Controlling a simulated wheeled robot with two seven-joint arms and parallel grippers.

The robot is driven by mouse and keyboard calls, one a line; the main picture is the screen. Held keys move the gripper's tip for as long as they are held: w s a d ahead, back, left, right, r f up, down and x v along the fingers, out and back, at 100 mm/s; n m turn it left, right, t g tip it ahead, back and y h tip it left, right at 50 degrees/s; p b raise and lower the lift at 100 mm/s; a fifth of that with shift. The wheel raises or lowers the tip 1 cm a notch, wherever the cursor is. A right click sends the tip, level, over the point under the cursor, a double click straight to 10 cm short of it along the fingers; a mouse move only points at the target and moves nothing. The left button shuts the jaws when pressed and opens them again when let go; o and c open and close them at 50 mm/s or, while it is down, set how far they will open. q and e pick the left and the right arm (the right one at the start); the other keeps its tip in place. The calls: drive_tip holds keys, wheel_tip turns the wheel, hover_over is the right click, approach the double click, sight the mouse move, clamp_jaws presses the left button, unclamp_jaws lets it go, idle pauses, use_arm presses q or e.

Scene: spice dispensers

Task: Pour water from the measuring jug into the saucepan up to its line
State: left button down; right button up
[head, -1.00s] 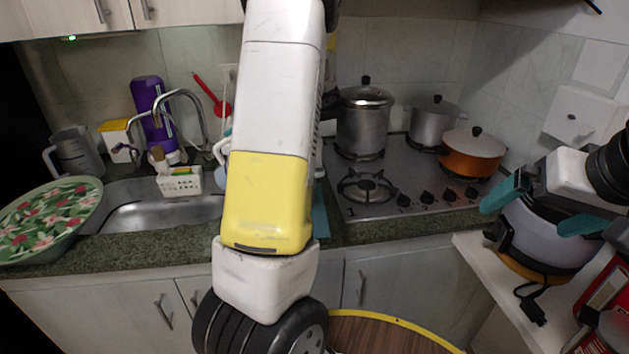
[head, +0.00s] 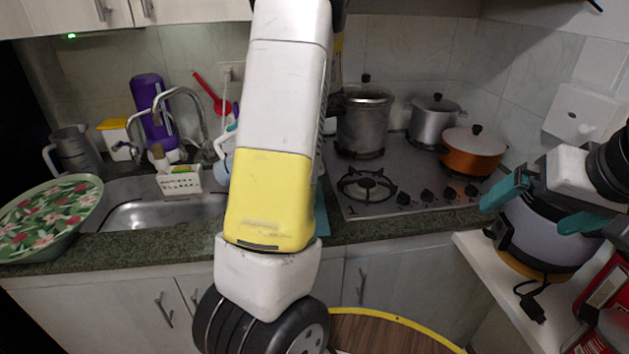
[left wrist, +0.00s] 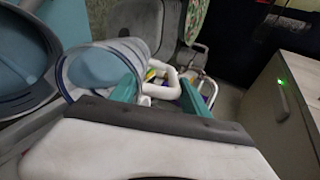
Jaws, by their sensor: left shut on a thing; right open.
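My left gripper (left wrist: 158,92) is shut on what looks like the measuring jug. In the left wrist view the jug's clear round rim (left wrist: 66,72) surrounds something pale blue, and a white handle shows by the teal fingers. In the head view my left arm hides most of it; a pale blue part (head: 221,170) shows at the arm's left edge, over the sink's right side. A blue vessel with a dark rim (left wrist: 22,62) is beside it in the wrist view, possibly the saucepan; its line and level cannot be seen. My right gripper (head: 540,205) is open and empty, before the rice cooker.
A tall steel pot (head: 363,125), a lidded steel pot (head: 433,127) and an orange pot (head: 472,155) stand on the stove (head: 400,195). A grey jug (head: 72,150), purple bottle (head: 150,105), tap, sponge caddy (head: 179,181) and floral tray (head: 50,215) are around the sink. The rice cooker (head: 540,240) is at right.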

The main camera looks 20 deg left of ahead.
use_arm(q)
drive_tip(key=shift+d+r+y+p, duration=0.25)
drive_tip(key=shift+r+y+p, duration=0.1)
drive_tip(key=shift+p, duration=0.35)
idle(1.0)
drive_tip(key=shift+w+d+r+y, duration=0.2)
drive_tip(key=shift+d+r+y, duration=0.15)
drive_tip(key=shift+d, duration=0.1)
idle(1.8)
